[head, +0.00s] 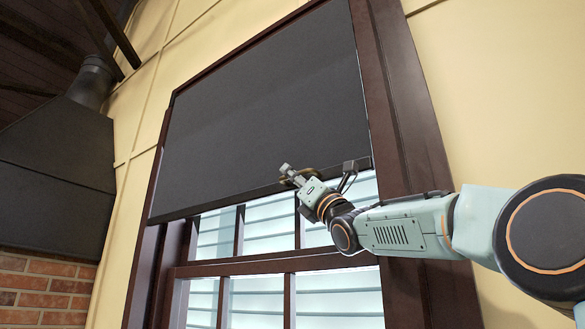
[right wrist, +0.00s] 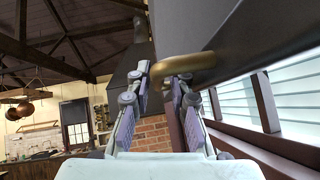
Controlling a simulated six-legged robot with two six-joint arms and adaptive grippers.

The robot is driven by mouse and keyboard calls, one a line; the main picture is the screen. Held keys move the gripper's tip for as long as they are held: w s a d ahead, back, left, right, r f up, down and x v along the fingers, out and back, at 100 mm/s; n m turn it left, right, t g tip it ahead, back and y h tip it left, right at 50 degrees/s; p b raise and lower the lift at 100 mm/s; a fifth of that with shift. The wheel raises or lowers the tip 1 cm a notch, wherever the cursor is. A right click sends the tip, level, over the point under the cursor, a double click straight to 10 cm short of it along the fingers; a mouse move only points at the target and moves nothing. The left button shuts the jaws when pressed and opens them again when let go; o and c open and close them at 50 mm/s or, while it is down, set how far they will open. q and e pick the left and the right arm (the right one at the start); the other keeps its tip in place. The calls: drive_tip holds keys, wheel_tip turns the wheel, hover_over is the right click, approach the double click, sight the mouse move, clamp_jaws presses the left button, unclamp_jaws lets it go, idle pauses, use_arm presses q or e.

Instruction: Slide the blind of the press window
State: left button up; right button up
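The dark grey blind (head: 265,105) covers the upper part of the window, its lower edge slightly tilted in the head view. The right wrist view also shows the blind (right wrist: 265,35). A curved brass handle (right wrist: 190,67) projects from the blind; a little of it shows by the gripper in the head view. My right gripper (head: 287,171) is at the blind's lower edge. In the right wrist view its fingers (right wrist: 163,82) stand apart, with the handle's bent end between or just beyond the tips; contact is unclear. My left gripper is out of view.
The dark wooden window frame (head: 405,120) borders the blind, with pale slatted panes (head: 258,232) below. A dark hood (head: 55,165) and brick wall (head: 45,292) stand at the left. Hanging pots (right wrist: 22,109) are far off.

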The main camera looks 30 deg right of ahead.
drive_tip(key=shift+w+a+r, duration=0.1)
drive_tip(key=shift+w+a, duration=0.05)
drive_tip(key=shift+w, duration=0.15)
drive_tip(key=shift+a, duration=0.2)
drive_tip(key=shift+s+d, duration=0.1)
clamp_jaws()
